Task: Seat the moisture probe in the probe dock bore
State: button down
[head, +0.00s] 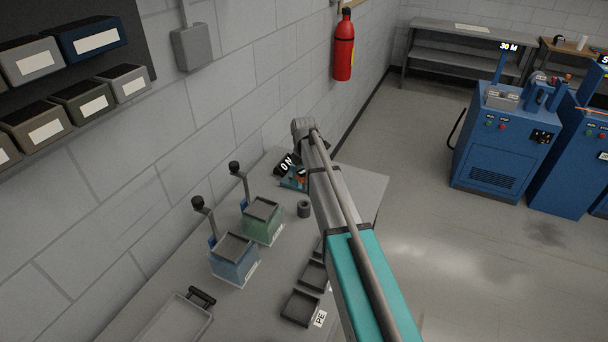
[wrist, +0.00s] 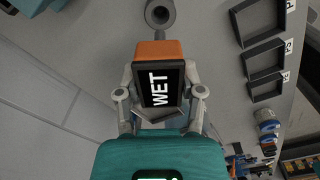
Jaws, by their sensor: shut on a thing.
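The moisture probe (wrist: 160,50) has an orange top, a black screen reading WET and a thin grey rod. My gripper (wrist: 160,92) is shut on its body, with one finger on each side. A short dark grey cylinder with a round bore, which looks like the probe dock (wrist: 160,13), is at the top edge of the wrist view. The rod points at its near rim; I cannot tell whether they touch. In the head view, the dock (head: 304,209) stands on the bench, and my arm partly hides the gripper and the orange of the probe behind it.
A green box (head: 262,220) and a blue box (head: 234,260), each with a black-knobbed lever, stand left of the dock. Several dark open trays (head: 300,308) lie along the bench's front side. A grey tray (head: 175,320) is at the near end. The wall runs behind the bench.

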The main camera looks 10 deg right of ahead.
aim_at(304, 185)
jog(key=shift+f+b, duration=2.4)
jog(key=shift+f, duration=0.2)
jog(key=shift+f+b, duration=3)
jog(key=shift+b, duration=0.05)
dwell(1.8)
jog(key=shift+c, duration=0.7)
grip_release()
